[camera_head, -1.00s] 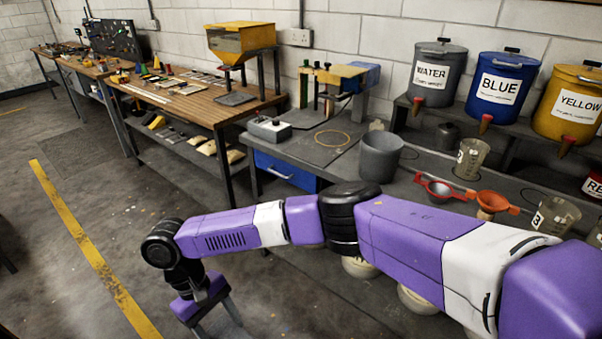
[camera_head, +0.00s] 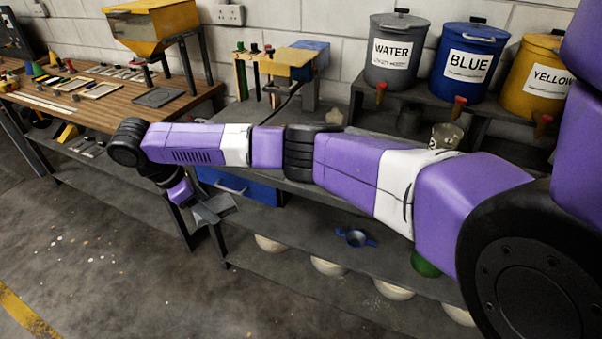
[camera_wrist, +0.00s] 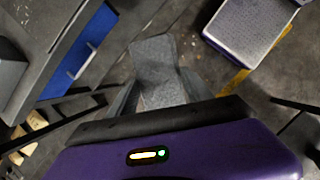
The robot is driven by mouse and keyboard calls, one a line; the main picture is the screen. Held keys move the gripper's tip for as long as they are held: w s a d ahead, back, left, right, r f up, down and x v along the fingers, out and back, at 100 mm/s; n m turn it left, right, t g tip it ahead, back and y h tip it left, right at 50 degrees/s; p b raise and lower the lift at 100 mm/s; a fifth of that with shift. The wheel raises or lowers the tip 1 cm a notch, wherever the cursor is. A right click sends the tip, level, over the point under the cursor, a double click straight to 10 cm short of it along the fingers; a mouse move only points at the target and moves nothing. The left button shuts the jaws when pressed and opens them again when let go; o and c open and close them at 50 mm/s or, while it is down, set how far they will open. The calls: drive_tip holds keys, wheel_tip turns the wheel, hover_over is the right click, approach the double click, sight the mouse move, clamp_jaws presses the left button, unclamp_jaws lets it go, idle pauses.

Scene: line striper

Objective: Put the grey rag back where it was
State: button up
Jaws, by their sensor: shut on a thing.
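My gripper (camera_wrist: 155,95) is shut on the grey rag (camera_wrist: 152,58), which sticks out beyond the fingers in the wrist view. In the head view my gripper (camera_head: 200,205) hangs low in front of the dark workbench, near its left front leg, and the grey at its tip (camera_head: 218,208) looks like the rag. The rag is held in the air over the floor. No bare spot that is clearly the rag's former place can be made out.
A blue drawer (camera_head: 240,187) sits under the workbench; it also shows in the wrist view (camera_wrist: 85,50). A wooden bench (camera_head: 115,95) stands left. Labelled paint drums (camera_head: 468,65) stand at the back. Floor at front left is clear.

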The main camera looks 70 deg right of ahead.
drive_tip(key=s+d+r+n+t, duration=0.1)
drive_tip(key=s+d+r+n, duration=0.1)
drive_tip(key=s+d+r, duration=0.55)
drive_tip(key=s+d+r+n+t+h, duration=0.1)
drive_tip(key=s+d+r+n, duration=0.3)
drive_tip(key=d, duration=0.7)
drive_tip(key=s+d+r+n+t, duration=0.1)
drive_tip(key=s+d+r, duration=0.1)
drive_tip(key=s+d, duration=0.65)
drive_tip(key=shift+g, duration=0.3)
drive_tip(key=f+b, duration=0.1)
drive_tip(key=f, duration=0.4)
drive_tip(key=w+d+f+b, duration=0.1)
drive_tip(key=f, duration=0.3)
drive_tip(key=f+b, duration=0.1)
drive_tip(key=f, duration=0.4)
drive_tip(key=shift+w+d+f, duration=0.3)
drive_tip(key=shift+w+f, duration=0.05)
drive_tip(key=shift+w, duration=0.05)
drive_tip(key=shift+f, duration=2.45)
drive_tip(key=shift+f, duration=0.1)
drive_tip(key=o, duration=0.9)
